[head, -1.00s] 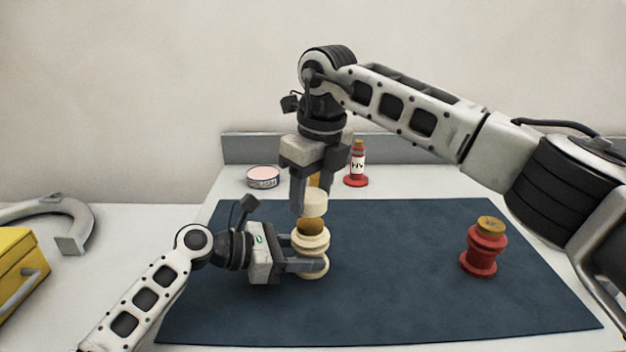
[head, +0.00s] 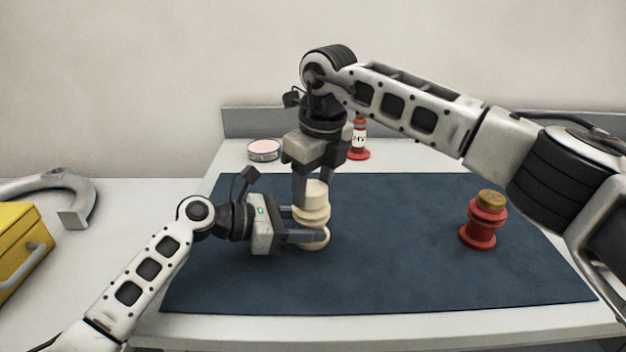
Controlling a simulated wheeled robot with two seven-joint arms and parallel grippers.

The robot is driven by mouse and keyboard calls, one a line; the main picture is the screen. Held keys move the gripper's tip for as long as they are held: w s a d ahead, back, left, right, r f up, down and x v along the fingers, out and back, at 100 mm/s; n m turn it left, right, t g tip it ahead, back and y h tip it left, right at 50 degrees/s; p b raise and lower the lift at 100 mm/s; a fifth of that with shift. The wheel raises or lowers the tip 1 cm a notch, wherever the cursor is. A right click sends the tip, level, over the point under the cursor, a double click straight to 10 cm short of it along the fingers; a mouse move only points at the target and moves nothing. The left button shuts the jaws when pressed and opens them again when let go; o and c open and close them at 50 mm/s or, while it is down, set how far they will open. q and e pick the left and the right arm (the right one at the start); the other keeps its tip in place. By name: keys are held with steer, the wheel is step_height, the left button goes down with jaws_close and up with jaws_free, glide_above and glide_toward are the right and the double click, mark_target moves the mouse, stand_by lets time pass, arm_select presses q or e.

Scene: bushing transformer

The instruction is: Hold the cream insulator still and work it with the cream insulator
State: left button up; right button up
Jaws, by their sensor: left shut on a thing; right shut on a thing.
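A ribbed cream insulator (head: 311,214) stands upright on the dark blue mat, and its base (head: 315,244) shows below the fingers. My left gripper (head: 308,226) comes in level from the left and is shut on its lower part. My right gripper (head: 314,183) points down from above and is shut on a second, smooth cream insulator piece (head: 317,191). This upper piece sits directly over the ribbed one, with no brass showing between them. The fingers partly hide both pieces, so I cannot tell how firmly they are joined.
A red ribbed insulator with a brass top (head: 484,221) stands on the mat (head: 400,260) at right. Behind the mat are a red-based labelled piece (head: 359,140) and a round tin (head: 264,150). A yellow box (head: 20,245) is at far left. The mat's middle right is clear.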

steer(key=o, duration=1)
steer(key=r, duration=0.4)
steer(key=s+d+r, duration=0.1)
steer(key=r, duration=0.6)
steer(key=shift+s+d+r, duration=0.15)
steer(key=shift+d+r, duration=0.05)
steer(key=shift+r, duration=0.2)
arm_select(q)
steer(key=o, duration=0.8)
steer(key=shift+o, duration=0.2)
